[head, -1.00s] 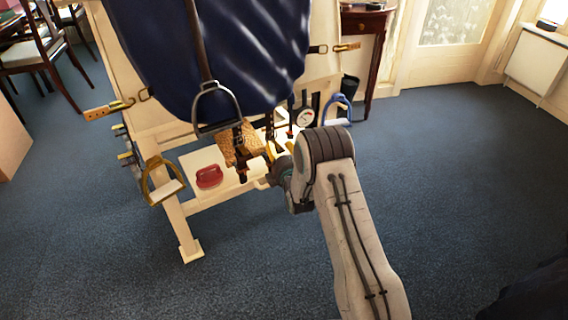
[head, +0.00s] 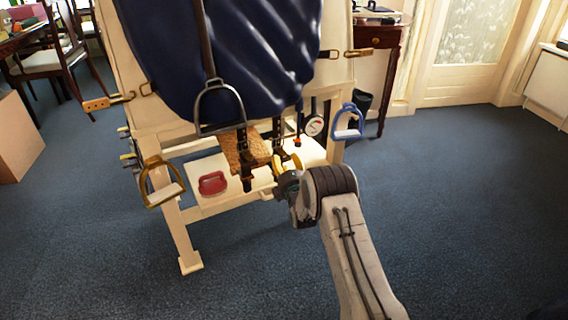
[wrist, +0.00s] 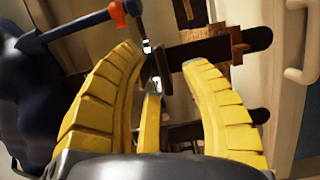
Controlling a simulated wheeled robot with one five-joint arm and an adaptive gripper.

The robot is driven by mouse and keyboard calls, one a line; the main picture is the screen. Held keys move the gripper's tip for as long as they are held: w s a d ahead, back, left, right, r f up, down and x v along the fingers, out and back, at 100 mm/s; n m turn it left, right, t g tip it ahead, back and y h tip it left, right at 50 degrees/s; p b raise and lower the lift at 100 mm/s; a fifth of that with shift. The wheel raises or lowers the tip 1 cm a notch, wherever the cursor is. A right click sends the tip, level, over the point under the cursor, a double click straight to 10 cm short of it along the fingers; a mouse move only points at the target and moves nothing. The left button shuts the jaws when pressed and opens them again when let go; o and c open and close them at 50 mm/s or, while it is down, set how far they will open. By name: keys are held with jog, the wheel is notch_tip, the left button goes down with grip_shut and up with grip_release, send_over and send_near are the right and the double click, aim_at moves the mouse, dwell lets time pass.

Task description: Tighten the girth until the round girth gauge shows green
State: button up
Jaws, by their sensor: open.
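The girth (head: 243,152), a tan fleecy band with dark buckled straps (head: 247,172), hangs below the blue-draped saddle stand. The round girth gauge (head: 313,126) has a pale dial and hangs to the right of the straps; its reading is too small to tell. My gripper (head: 286,160) has yellow fingers and is just right of the girth straps, in front of the stand's lower shelf. In the wrist view my gripper (wrist: 163,62) is open and empty. A dark strap (wrist: 205,52) with metal parts crosses beyond its fingertips; whether they touch is unclear. The gauge does not show there.
A gold stirrup (head: 160,183) hangs at left, a blue stirrup (head: 348,122) at right, and a grey stirrup (head: 220,108) in front. A red object (head: 212,183) lies on the shelf. An orange-collared tool (wrist: 118,14) is near the left finger. Carpet is clear at right.

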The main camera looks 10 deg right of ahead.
jog(key=shift+w+b, duration=0.3)
jog(key=shift+w, duration=0.75)
grip_shut()
